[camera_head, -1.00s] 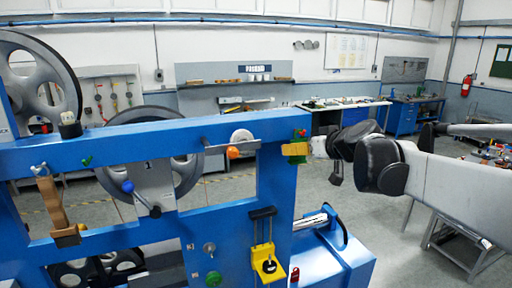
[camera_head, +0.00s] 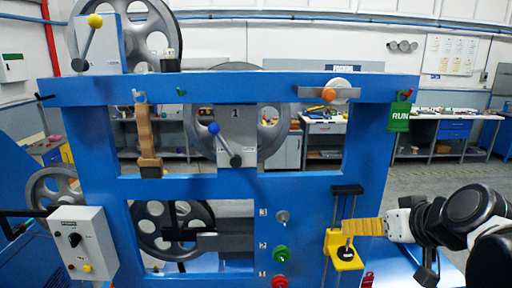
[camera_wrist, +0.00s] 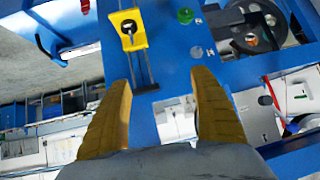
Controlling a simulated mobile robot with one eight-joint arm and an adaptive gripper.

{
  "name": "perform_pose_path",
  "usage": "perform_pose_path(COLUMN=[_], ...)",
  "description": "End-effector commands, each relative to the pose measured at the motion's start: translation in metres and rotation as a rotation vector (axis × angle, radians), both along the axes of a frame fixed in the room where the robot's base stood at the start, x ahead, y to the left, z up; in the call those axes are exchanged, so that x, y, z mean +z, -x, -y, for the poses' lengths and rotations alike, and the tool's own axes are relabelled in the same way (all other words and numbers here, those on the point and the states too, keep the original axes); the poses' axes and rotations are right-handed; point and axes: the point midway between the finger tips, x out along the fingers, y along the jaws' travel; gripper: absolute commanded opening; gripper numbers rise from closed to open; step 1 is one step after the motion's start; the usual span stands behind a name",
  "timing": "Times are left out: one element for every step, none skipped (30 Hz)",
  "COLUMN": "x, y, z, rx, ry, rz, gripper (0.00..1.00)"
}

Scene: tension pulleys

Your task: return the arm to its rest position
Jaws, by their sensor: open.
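My gripper (camera_head: 345,228) has yellow ribbed fingers and is at the lower right in the head view, in front of the blue machine frame (camera_head: 215,185). In that view its fingers overlap the area beside the yellow bracket (camera_head: 344,258) on its vertical slide; whether they touch cannot be told there. In the wrist view the two fingers stand wide apart with nothing between them (camera_wrist: 162,85). The yellow bracket (camera_wrist: 130,40) appears beyond the fingertips there, apart from them. My dark and light arm links come in from the right.
A green RUN tag (camera_head: 399,116) hangs at the frame's upper right. A blue-knobbed lever (camera_head: 225,145), a yellow-knobbed lever (camera_head: 91,36), large grey wheels (camera_head: 150,35) and a grey control box (camera_head: 83,243) stand left. Open floor (camera_head: 440,180) lies right, before workbenches (camera_head: 455,127).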

Motion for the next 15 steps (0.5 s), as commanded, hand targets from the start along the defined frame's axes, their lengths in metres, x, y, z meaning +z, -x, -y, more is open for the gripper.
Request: perform_pose_path(x=[-0.054,-0.074,-0.101,-0.121,-0.141,-0.167,-0.187,-0.205,-0.227,-0.243,-0.257,-0.274,-0.285,-0.294,-0.304], y=[0.012,0.020,0.029,0.037,0.044,0.054,0.061,0.068,0.077,0.083,0.089,0.096,0.100,0.104,0.108], z=[-0.014,-0.021,-0.028,-0.033,-0.038,-0.044,-0.047,-0.050,-0.053,-0.055,-0.056,-0.057,-0.058,-0.058,-0.058], rx=[0.009,0.009,0.006,0.004,0.001,-0.006,-0.010,-0.017,-0.026,-0.032,-0.040,-0.049,-0.056,-0.061,-0.070], ry=[0.003,0.005,0.009,0.012,0.017,0.023,0.030,0.037,0.046,0.052,0.059,0.068,0.072,0.078,0.085], rz=[-0.035,-0.055,-0.083,-0.104,-0.123,-0.146,-0.164,-0.180,-0.198,-0.210,-0.221,-0.234,-0.241,-0.247,-0.253], gripper=[0.73,0.73,0.73,0.73,0.73,0.73,0.73,0.73,0.73,0.73,0.73,0.73,0.73,0.73,0.73])
